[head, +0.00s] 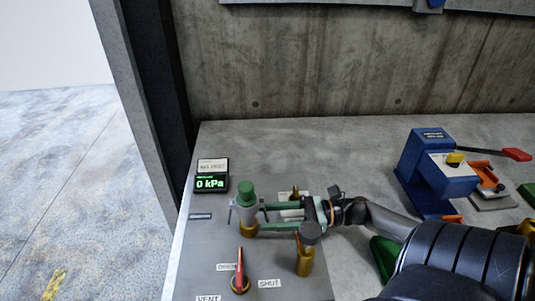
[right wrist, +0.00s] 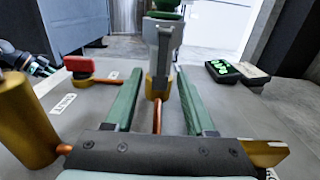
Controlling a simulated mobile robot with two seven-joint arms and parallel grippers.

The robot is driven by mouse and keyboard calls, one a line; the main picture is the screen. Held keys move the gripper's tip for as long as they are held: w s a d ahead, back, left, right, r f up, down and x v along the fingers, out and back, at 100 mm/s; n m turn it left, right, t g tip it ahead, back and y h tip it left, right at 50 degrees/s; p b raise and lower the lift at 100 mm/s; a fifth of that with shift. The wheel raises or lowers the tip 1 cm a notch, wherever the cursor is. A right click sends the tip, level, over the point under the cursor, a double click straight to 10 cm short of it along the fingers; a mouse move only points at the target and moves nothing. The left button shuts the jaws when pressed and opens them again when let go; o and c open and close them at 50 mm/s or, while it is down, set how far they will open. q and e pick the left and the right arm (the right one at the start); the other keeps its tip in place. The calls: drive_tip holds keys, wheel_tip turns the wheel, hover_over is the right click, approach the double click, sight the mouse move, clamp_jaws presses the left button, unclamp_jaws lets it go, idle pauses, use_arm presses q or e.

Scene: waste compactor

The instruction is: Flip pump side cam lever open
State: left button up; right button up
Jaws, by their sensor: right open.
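The pump side coupling (head: 247,206) stands upright on the panel, with a green cap, a grey body and a brass base. A grey cam lever lies along the grey body in the right wrist view (right wrist: 164,62). My right gripper (head: 263,217) comes in from the right, open, with its green fingers pointing at the coupling. In the right wrist view the fingers (right wrist: 157,74) lie on either side of the coupling's line. Whether a finger touches the lever cannot be told. My left gripper is not in view.
A pressure display (head: 211,182) reads 0 kPa behind the coupling. A red-handled valve (head: 239,268) and a dark-capped brass post (head: 305,258) stand in front. A blue press (head: 435,165) is at the right. The bench's left edge is near the coupling.

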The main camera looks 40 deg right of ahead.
drive_tip(key=shift+w+a, duration=0.35)
drive_tip(key=shift+a, duration=0.1)
clamp_jaws()
idle(0.4)
